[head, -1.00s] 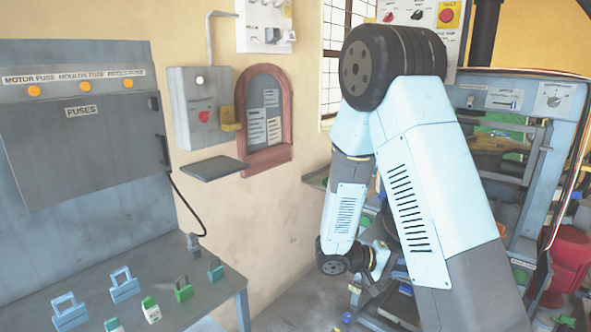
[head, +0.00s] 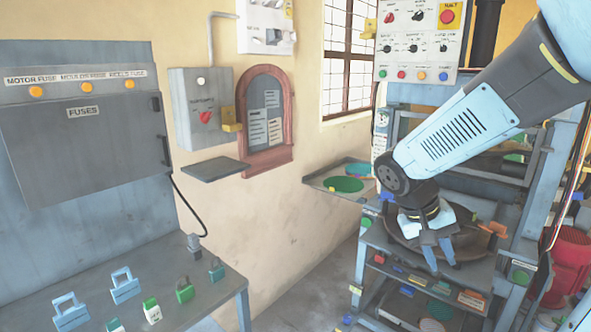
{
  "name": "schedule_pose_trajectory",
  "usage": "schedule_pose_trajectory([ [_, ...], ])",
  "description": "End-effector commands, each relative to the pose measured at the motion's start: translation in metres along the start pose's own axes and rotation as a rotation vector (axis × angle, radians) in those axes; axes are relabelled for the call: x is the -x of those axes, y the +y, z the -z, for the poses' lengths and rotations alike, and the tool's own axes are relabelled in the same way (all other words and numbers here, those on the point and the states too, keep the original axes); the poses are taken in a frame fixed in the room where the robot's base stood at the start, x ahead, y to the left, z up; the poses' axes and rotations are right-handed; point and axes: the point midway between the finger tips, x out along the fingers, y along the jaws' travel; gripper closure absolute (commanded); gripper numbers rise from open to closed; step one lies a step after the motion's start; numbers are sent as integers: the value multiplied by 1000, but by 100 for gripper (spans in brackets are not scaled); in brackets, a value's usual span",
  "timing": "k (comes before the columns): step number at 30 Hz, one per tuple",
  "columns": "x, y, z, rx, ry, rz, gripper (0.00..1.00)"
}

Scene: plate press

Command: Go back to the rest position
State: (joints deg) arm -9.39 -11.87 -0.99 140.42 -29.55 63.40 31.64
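My gripper (head: 440,262) hangs at the right of the head view, fingers pointing down, in front of the plate press (head: 545,165). It is over the front part of a dark round plate (head: 403,238) on the press's upper shelf. Its two blue fingers look a little apart, and I see nothing between them. Whether the fingertips touch anything below cannot be told. My arm comes in from the upper right and covers part of the press.
A side tray (head: 318,182) with green and teal discs is left of the press. A control panel (head: 420,45) is above. At left are a grey fuse cabinet (head: 85,145) and a bench (head: 200,292) with padlocks and fuses. Floor between bench and press looks clear.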

Motion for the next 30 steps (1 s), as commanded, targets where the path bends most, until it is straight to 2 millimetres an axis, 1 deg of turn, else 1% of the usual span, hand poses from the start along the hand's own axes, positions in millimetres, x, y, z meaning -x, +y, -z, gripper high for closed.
schedule_pose_trajectory([
  [1,7,3,-5,-8,25,41,74],
  [9,44,6,-31,-10,173,250,74],
  [19,91,11,-59,-7,416,439,74],
  [24,106,12,-68,-2,500,483,74],
  [30,110,12,-70,0,527,495,74],
])
